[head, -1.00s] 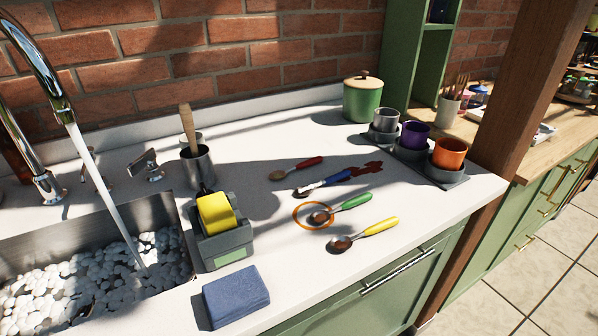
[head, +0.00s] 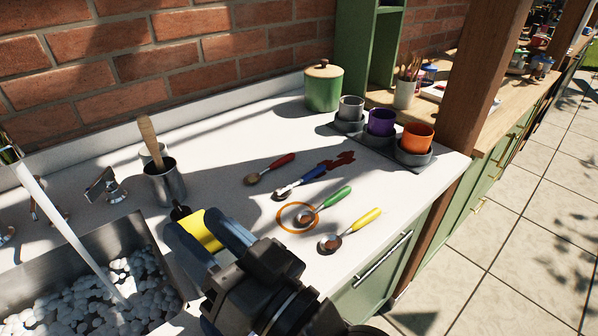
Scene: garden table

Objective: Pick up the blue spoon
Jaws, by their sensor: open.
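The blue spoon (head: 302,181) lies on the white counter (head: 230,157), its blue handle pointing up and right and its bowl toward the lower left. It lies between a red spoon (head: 270,168) behind it and a green spoon (head: 325,205) in front. A yellow spoon (head: 350,229) lies nearest the counter's front edge. My gripper (head: 202,238) is at the lower middle of the head view, its fingers apart, left of and nearer than the spoons. It holds nothing that I can see and hides part of the yellow sponge.
A yellow sponge (head: 210,232) is behind my fingers. A metal pot (head: 166,183) with a wooden handle stands left. A sink (head: 100,243) with white pebbles and running water is at lower left. Grey, purple and orange cups stand on a dark tray (head: 380,146). An orange ring and a red stain mark the counter.

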